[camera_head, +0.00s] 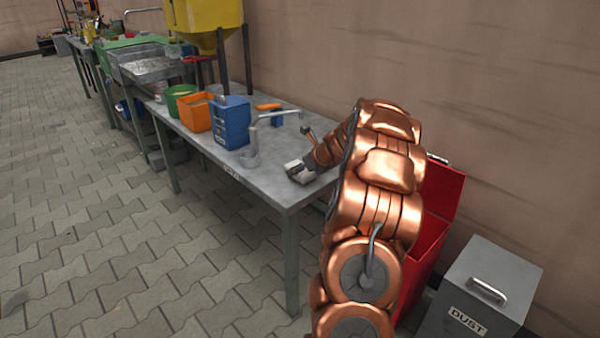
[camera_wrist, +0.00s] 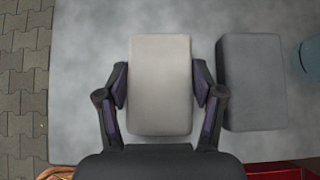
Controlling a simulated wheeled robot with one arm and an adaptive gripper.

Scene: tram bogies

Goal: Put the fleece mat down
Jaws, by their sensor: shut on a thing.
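The fleece mat (camera_wrist: 160,110), a pale grey-beige rectangular pad, sits between the two fingers of my gripper (camera_wrist: 161,84) in the wrist view. The fingers are shut on its long sides. In the head view my gripper (camera_head: 299,172) is low over the near right part of the grey workbench (camera_head: 280,182), with the pale mat (camera_head: 307,175) partly showing under it. I cannot tell whether the mat touches the bench top.
A dark grey rectangular pad (camera_wrist: 265,82) lies just right of the mat, with a teal round thing (camera_wrist: 311,58) beyond. A red bin (camera_head: 440,200) and dust box (camera_head: 490,290) stand right.

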